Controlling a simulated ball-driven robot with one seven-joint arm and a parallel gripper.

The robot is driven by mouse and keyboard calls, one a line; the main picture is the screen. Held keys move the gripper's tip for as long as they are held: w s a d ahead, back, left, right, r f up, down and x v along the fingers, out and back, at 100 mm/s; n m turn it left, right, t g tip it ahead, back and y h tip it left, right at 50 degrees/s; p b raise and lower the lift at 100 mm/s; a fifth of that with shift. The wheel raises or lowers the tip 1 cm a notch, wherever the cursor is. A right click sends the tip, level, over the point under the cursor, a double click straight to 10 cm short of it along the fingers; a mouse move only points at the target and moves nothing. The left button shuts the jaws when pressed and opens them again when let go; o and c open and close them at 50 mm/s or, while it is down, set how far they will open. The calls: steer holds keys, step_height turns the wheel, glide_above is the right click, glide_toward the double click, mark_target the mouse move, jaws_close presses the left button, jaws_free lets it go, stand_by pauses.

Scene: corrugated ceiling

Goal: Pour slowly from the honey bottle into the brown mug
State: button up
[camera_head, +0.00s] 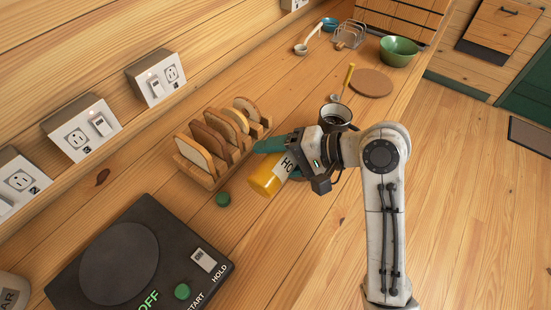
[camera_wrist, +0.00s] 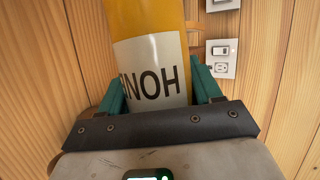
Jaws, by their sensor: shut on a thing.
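The honey bottle (camera_head: 267,179) is yellow with a white label, tilted above the counter and in my gripper in the head view. It also fills the middle of the wrist view (camera_wrist: 150,40), its label showing between the teal fingers. My gripper (camera_head: 281,158) is shut on the bottle; both fingers show at its sides in the wrist view (camera_wrist: 160,92). The brown mug (camera_head: 336,115) stands on the counter beyond my gripper, partly hidden by my wrist. Its dark opening faces up. The bottle's lower-left end is apart from the mug. I cannot see any honey flowing.
A wooden toast rack (camera_head: 207,179) with several bread slices stands left of the bottle. A black hotplate (camera_head: 120,257) is at lower left. A round brown board (camera_head: 371,82) and green bowl (camera_head: 399,50) lie farther back.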

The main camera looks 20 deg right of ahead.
steer(key=shift+r+m+y+p, duration=0.3)
steer(key=shift+r+p, duration=0.15)
steer(key=shift+p, duration=1.5)
steer(key=shift+r+p, duration=0.1)
steer(key=shift+p, duration=0.2)
stand_by(1.0)
steer(key=shift+r+p, duration=0.15)
steer(key=shift+p, duration=1.4)
steer(key=shift+f+b, duration=0.45)
steer(key=shift+f, duration=0.15)
steer(key=f+n+h+b, duration=0.1)
steer(key=b, duration=0.4)
steer(key=shift+f+t, duration=0.15)
steer(key=shift+t, duration=0.15)
steer(key=shift+f+n+h+b, duration=0.15)
steer(key=shift+n+h+b, duration=0.15)
steer(key=shift+b, duration=0.55)
